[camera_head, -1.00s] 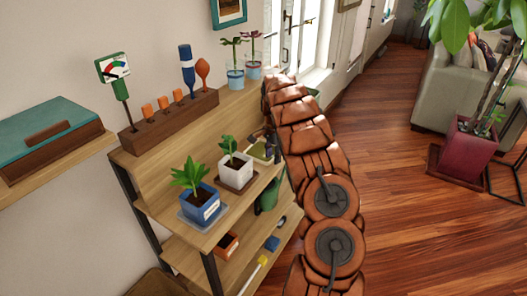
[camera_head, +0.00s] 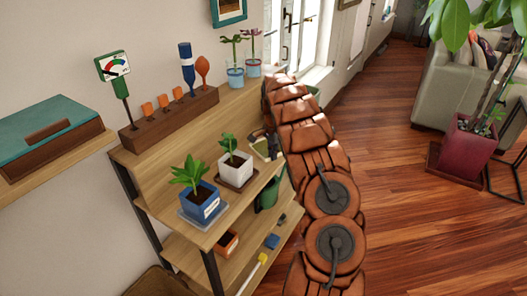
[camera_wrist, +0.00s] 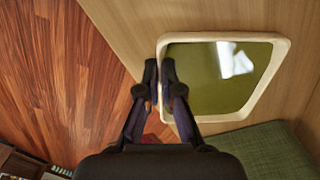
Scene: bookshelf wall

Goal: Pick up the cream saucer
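The cream saucer (camera_wrist: 215,85), a rounded square with a pale rim and an olive-green inside, fills the upper right of the wrist view. In the head view it shows small (camera_head: 262,149) at the far end of the middle shelf, tilted and partly hidden beside my arm. My gripper (camera_wrist: 160,78) has its two fingertips close together at the saucer's left rim, one on each side, with the rim between them. The gripper is mostly hidden behind the arm in the head view.
A white pot (camera_head: 236,170) and a blue pot (camera_head: 199,206) with plants stand on the same shelf. A green watering can (camera_head: 268,195) is below. A wooden tool rack (camera_head: 170,118) is on top. Open wooden floor (camera_head: 400,200) lies to the right.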

